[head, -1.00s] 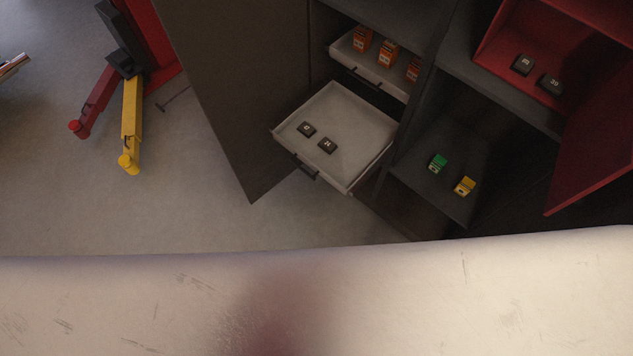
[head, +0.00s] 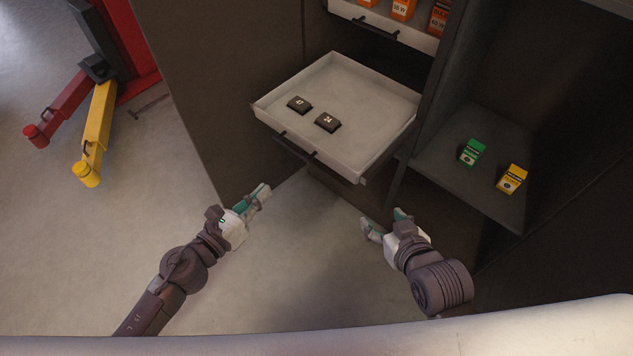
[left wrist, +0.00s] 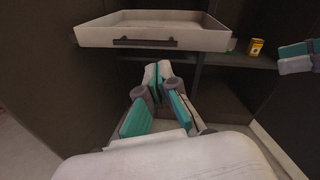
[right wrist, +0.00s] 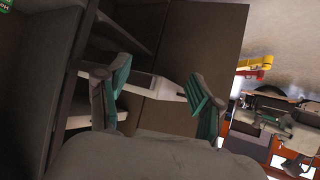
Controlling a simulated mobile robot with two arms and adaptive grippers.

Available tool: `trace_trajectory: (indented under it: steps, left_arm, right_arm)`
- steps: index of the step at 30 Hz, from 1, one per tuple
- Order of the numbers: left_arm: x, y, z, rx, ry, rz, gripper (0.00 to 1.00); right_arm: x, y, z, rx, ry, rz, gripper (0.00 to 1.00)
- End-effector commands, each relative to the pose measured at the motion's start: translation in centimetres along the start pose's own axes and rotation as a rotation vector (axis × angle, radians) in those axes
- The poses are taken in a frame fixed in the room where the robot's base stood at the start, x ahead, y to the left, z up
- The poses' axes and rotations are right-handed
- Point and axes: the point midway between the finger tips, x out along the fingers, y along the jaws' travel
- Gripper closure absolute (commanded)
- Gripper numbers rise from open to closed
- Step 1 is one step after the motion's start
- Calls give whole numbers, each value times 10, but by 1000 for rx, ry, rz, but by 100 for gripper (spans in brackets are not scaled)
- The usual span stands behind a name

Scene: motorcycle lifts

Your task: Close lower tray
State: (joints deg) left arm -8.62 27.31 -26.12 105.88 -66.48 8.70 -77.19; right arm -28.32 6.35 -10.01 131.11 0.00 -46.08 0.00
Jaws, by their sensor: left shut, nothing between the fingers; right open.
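The lower tray (head: 352,94) is a pale drawer pulled out of the dark cabinet, with two small dark boxes (head: 327,122) lying in it. Its dark handle (head: 296,147) is on the front face; in the left wrist view the handle (left wrist: 145,42) lies ahead and above my fingers. My left gripper (head: 264,192) is shut and empty, below and in front of the tray, apart from it. My right gripper (head: 385,222) is open and empty, below the tray's right front corner. In the right wrist view the tray (right wrist: 142,84) shows partly between the fingers.
An upper tray (head: 385,25) with orange boxes is above the lower one. A dark cabinet door (head: 215,90) stands open at left. Green (head: 472,152) and yellow (head: 512,179) boxes sit on the shelf at right. A red and yellow lift (head: 95,130) stands far left. Floor in front is clear.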

Motion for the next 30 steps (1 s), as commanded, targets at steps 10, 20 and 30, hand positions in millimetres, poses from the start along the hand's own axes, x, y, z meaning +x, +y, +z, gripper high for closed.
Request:
trace_trajectory:
  steps: [10,20,30]
  left_arm:
    - [5,-33,0,307,-57,-118,100]
    - [58,-40,6,303,-58,-117,100]
    - [122,-47,5,300,-56,-116,100]
  right_arm:
    - [-19,0,-12,0,72,2,34]
    - [-35,7,37,5,-204,17,34]
    - [-47,10,64,8,-346,25,34]
